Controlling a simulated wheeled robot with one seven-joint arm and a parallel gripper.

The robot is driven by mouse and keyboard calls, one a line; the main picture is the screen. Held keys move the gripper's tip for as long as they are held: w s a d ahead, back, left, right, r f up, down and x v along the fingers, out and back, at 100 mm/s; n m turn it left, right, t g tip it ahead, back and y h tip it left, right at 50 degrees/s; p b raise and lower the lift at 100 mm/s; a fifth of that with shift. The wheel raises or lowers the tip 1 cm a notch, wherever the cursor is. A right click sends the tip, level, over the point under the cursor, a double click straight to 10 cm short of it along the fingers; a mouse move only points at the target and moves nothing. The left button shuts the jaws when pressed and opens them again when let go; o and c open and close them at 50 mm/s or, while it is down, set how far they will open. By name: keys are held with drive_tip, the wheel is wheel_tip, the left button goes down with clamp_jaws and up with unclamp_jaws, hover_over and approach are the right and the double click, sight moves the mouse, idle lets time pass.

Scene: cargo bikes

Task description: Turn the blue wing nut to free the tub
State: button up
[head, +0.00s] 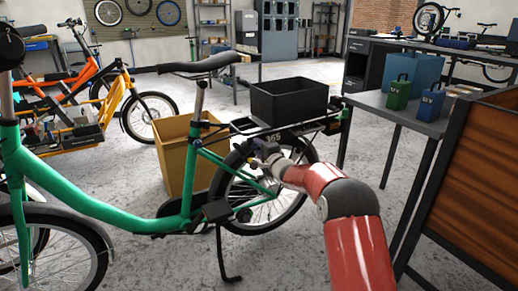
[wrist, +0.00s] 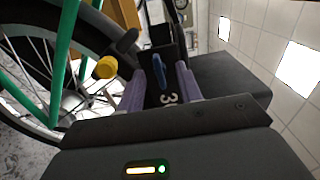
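The blue wing nut (wrist: 158,64) shows in the wrist view, upright in the picture, on a dark part at the rear of the green bike (head: 80,200). My gripper (wrist: 161,78) is open, with one grey-purple finger on each side of the nut and a visible gap to both. I cannot tell whether the nut lies between the tips or just beyond them. In the head view my gripper (head: 264,152) is by the rear wheel, below the rack, and the nut is not clearly visible there. The black tub (head: 289,102) sits on the rear rack.
A yellow knob (wrist: 105,68) is left of my fingers. A cardboard box (head: 175,160) stands behind the bike. A grey table (head: 415,118) with green and blue boxes and a wooden panel (head: 480,180) are at right. Floor between bike and table is clear.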

drive_tip(key=shift+w, duration=0.15)
drive_tip(key=shift+c, duration=0.4)
clamp_jaws()
drive_tip(key=shift+n, duration=0.3)
drive_tip(key=n+b, duration=0.2)
drive_tip(key=n, duration=0.6)
drive_tip(key=n+b, duration=0.2)
drive_tip(key=n, duration=0.2)
drive_tip(key=shift+a+n, duration=0.1)
drive_tip(key=shift+n, duration=0.3)
drive_tip(key=shift+n+b, duration=0.8)
drive_tip(key=shift+n, duration=1.4)
